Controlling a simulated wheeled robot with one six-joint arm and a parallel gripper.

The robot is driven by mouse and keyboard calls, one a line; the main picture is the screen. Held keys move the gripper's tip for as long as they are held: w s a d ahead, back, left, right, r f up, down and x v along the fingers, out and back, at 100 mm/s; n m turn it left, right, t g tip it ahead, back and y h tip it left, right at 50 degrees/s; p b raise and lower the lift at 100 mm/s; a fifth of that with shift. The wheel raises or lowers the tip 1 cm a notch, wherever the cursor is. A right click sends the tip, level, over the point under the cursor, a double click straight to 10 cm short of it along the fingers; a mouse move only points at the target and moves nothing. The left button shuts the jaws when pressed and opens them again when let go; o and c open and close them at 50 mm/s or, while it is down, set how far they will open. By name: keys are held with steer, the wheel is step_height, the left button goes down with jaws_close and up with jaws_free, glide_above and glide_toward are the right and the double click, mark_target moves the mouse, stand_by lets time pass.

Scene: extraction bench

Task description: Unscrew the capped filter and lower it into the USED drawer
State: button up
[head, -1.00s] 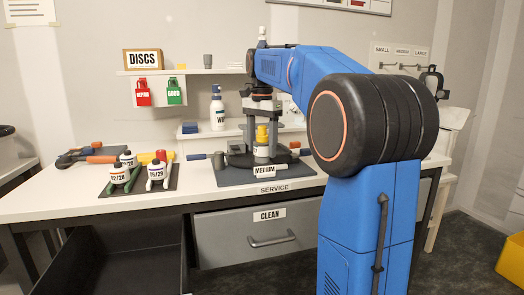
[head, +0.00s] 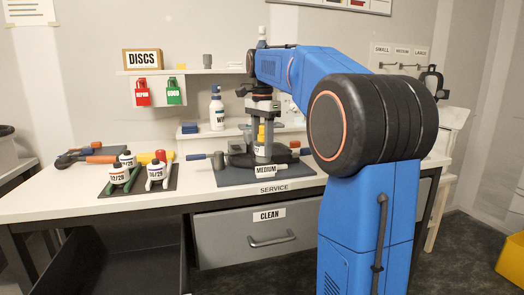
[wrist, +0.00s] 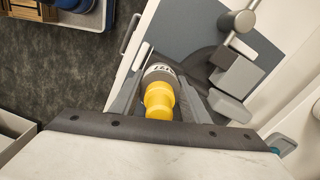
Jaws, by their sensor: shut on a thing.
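The capped filter has a yellow cap (wrist: 158,100) and a pale body with dark lettering (wrist: 160,72). In the head view the yellow cap (head: 261,132) shows partly behind a grey finger, over the dark round stand on the service mat. My gripper (head: 264,142) points down and is shut on the filter; the wrist view shows grey fingers on both sides of it (wrist: 160,85). Whether the thread is still engaged is hidden. An open dark drawer (head: 112,255) is at the lower left; no USED label is readable.
The CLEAN drawer (head: 268,232) is shut. Several labelled bottles stand on a dark mat (head: 110,191) at the left. The wall shelf (head: 180,71) is behind.

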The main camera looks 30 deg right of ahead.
steer(key=n, duration=0.6)
steer(key=shift+a+n, duration=0.1)
steer(key=shift+n, duration=0.3)
steer(key=n, duration=0.6)
steer(key=shift+n, duration=0.3)
steer(key=n, duration=0.6)
steer(key=shift+r+n, duration=0.1)
steer(key=shift+n, duration=0.3)
steer(key=n, duration=0.6)
steer(key=o, duration=1.2)
steer(key=shift+o, duration=0.2)
